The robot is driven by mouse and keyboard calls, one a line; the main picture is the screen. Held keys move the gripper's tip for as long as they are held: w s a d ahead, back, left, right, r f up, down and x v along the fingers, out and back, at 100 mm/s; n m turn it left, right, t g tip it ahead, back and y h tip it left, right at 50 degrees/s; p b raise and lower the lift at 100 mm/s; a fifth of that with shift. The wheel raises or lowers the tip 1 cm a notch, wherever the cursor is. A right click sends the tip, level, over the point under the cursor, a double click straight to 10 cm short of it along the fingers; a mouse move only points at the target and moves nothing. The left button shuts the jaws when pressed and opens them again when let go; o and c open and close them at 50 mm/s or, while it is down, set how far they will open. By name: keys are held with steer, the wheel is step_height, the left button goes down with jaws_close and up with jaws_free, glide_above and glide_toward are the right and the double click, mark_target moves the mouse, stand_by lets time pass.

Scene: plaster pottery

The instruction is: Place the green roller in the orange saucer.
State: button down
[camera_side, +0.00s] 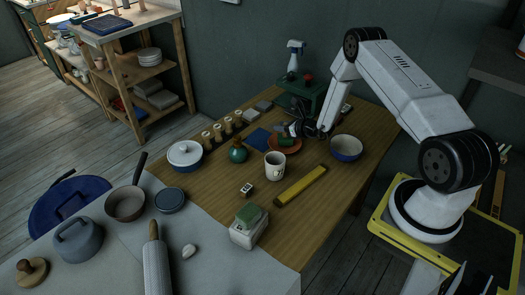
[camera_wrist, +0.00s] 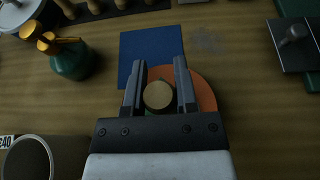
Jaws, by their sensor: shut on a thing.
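My gripper (camera_side: 295,131) is shut on the green roller (camera_side: 286,140). In the wrist view my gripper (camera_wrist: 159,85) has a finger on each side of the roller's round tan end (camera_wrist: 159,96), with a little green showing below it. The orange saucer (camera_side: 297,148) lies on the wooden table under the gripper. In the wrist view the saucer (camera_wrist: 206,93) shows behind and right of the fingers, partly hidden by them. I cannot tell whether the roller touches the saucer.
A blue square (camera_wrist: 140,45) lies beside the saucer. A white mug (camera_side: 275,167), a blue bowl (camera_side: 346,149) and a green bottle with a yellow top (camera_wrist: 70,60) stand close by. A yellow bar (camera_side: 300,186) lies nearer the front. A spray bottle (camera_side: 294,58) stands behind.

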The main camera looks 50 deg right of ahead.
steer(key=shift+f, duration=0.65)
steer(key=shift+c, duration=2)
jaws_free()
steer(key=shift+r, duration=0.15)
steer(key=shift+r, duration=0.4)
steer(key=shift+s+r, duration=0.2)
steer(key=shift+s, duration=0.1)
steer(key=v, duration=1.1)
steer(key=shift+s, duration=0.2)
steer(key=shift+r, duration=0.2)
